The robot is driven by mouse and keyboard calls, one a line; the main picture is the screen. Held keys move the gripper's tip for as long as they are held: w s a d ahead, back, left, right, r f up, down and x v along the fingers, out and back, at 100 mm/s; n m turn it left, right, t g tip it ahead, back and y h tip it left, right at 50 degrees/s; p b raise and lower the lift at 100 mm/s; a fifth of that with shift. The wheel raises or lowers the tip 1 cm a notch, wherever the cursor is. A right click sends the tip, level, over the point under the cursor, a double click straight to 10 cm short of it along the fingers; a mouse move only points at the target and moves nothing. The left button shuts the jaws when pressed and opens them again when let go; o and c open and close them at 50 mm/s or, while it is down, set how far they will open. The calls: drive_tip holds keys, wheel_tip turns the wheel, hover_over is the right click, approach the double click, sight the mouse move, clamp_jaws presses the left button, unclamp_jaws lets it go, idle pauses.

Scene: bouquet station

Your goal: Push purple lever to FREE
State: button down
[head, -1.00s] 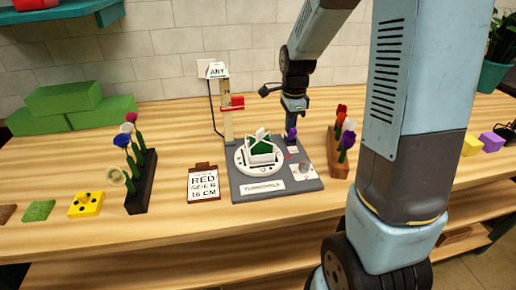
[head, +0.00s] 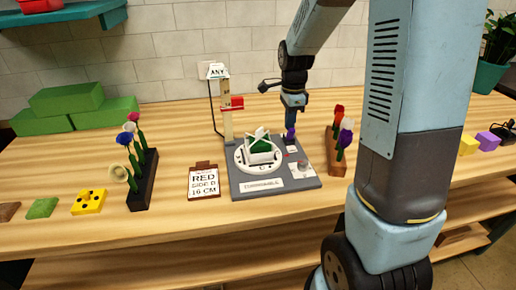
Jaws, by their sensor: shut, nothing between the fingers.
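The purple lever (head: 291,133) stands upright at the back right of the grey turntable base (head: 240,188). My gripper (head: 292,121) points down right at the lever, shut, with nothing seen between its fingers. Its tips are at or just behind the lever's top; I cannot tell whether they touch. A small pale label lies by the lever, too small to read. The round white turntable (head: 243,166) carries a white and green holder (head: 261,146).
A ruler post (head: 227,122) with a red slider and an "ANY" sign stands behind the base. Flower racks stand left (head: 147,184) and right (head: 335,158). A clipboard card (head: 203,181) reads "RED SIDE D 16 CM". Bare table lies in front.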

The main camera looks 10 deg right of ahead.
drive_tip(key=shift+w+r, duration=0.15)
drive_tip(key=shift+r, duration=2.45)
drive_tip(key=s+r+n+t, duration=0.2)
drive_tip(key=s+r+n, duration=0.4)
drive_tip(key=s+n, duration=0.3)
drive_tip(key=s+r+n+t, duration=0.3)
drive_tip(key=s+r+n, duration=0.3)
drive_tip(key=s, duration=0.9)
drive_tip(key=shift+s+r+n+t, duration=0.2)
drive_tip(key=shift+r+n+t, duration=0.15)
drive_tip(key=shift+n, duration=1.15)
drive_tip(key=shift+a, duration=0.1)
